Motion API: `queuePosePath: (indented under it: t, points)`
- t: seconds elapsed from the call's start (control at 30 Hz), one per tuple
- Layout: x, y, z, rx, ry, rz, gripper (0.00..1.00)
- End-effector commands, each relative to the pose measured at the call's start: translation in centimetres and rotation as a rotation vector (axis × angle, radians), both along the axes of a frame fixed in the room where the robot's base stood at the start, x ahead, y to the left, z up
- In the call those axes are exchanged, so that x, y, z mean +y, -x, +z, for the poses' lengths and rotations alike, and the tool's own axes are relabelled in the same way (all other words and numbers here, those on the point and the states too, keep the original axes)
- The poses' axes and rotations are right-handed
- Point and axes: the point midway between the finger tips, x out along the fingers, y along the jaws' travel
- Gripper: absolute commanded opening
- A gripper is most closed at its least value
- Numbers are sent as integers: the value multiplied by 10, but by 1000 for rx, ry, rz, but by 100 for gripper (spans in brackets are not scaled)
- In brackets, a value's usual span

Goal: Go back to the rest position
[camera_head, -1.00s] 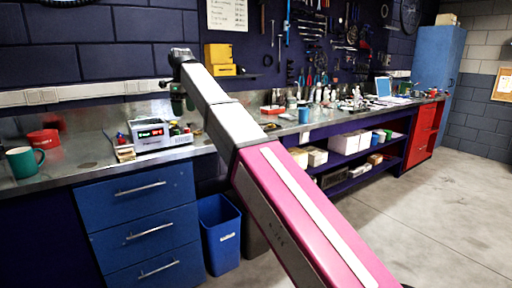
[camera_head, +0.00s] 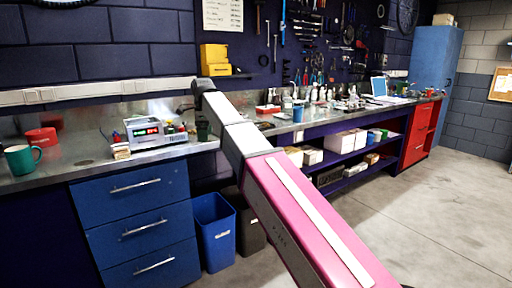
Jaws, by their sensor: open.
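My arm reaches from the lower right up to the left over the bench. My gripper (camera_head: 203,128) hangs at the far end of the arm, small and dark, near the back of the metal workbench (camera_head: 85,166). Its fingers are hard to make out, and the arm link hides part of it. It looks open, and I see nothing held in it. It is to the right of a grey box (camera_head: 146,133) with small items beside it.
A teal mug (camera_head: 20,160) and a red container (camera_head: 41,137) stand at the bench's left. Blue drawers (camera_head: 137,228) and a blue bin (camera_head: 215,232) are below. Bottles and tools crowd the bench farther right. The floor (camera_head: 440,200) at right is clear.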

Motion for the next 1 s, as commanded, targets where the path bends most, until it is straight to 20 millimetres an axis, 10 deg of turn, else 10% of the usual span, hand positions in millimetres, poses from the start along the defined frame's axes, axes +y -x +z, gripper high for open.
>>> queuePosePath:
  t: [0.47, 1.0]
  points:
    - [-150, 1, -196, 3, 1, 522, 86]
    - [-316, 86, -376, 1, 2, 1175, 86]
